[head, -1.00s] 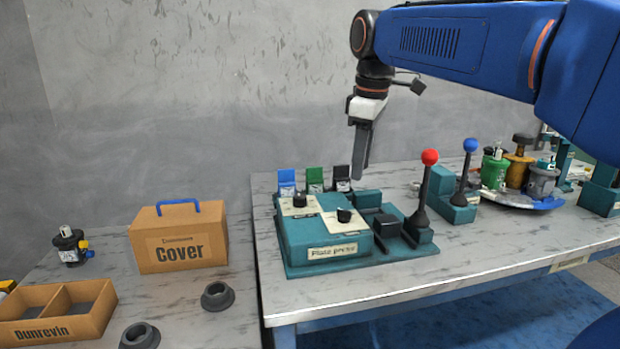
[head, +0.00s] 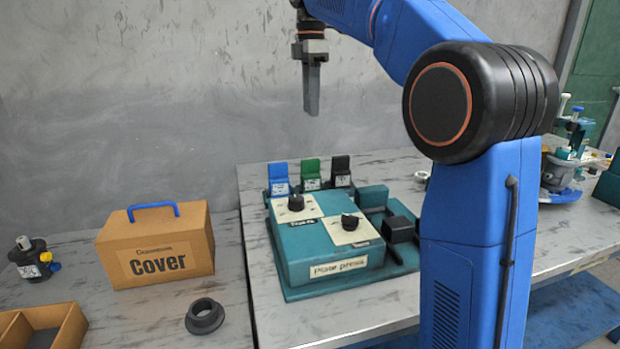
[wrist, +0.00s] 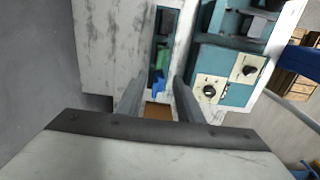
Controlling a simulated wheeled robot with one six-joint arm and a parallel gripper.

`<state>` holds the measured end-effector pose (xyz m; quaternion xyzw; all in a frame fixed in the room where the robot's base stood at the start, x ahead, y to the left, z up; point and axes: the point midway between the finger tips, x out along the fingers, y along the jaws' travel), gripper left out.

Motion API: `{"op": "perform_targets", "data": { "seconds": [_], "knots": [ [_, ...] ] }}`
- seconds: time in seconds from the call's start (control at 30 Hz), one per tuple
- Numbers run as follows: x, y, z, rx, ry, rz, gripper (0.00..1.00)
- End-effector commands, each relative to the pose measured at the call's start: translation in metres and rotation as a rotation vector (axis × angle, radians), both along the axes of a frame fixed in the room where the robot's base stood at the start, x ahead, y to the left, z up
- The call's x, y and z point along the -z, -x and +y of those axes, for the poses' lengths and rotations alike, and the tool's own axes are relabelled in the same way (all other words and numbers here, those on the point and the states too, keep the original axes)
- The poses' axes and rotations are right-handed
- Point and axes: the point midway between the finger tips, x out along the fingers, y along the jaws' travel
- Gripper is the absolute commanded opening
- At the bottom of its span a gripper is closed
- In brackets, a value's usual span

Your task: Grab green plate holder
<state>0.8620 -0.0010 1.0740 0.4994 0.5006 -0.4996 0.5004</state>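The green plate holder (head: 311,172) stands upright in a row at the back of the plate press, between a blue holder (head: 278,178) and a black holder (head: 341,170). It also shows in the wrist view (wrist: 162,60), between and beyond my fingers. My gripper (head: 312,112) hangs pointing down above the row, clear of the holders. In the wrist view its two fingers (wrist: 160,98) stand apart with nothing between them, so it is open and empty.
The teal plate press (head: 330,248) with two knobs sits just in front of the holders. A cardboard Cover box (head: 158,250) with a blue handle stands at left. A dark ring (head: 204,316) lies in front of it. The wall is close behind the holders.

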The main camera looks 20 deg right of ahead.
Motion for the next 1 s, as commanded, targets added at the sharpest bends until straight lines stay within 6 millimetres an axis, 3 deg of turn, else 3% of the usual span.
{"op": "perform_targets", "data": {
  "seconds": [0.4, 0.77, 1.0],
  "knots": [
    [0.074, 0.001, 0.000, 0.002, 0.000, 0.002, 0.34],
    [0.100, 0.000, 0.000, 0.002, 0.000, 0.000, 0.34],
    [0.132, -0.001, 0.001, 0.002, 0.000, 0.001, 0.34]
  ]
}}
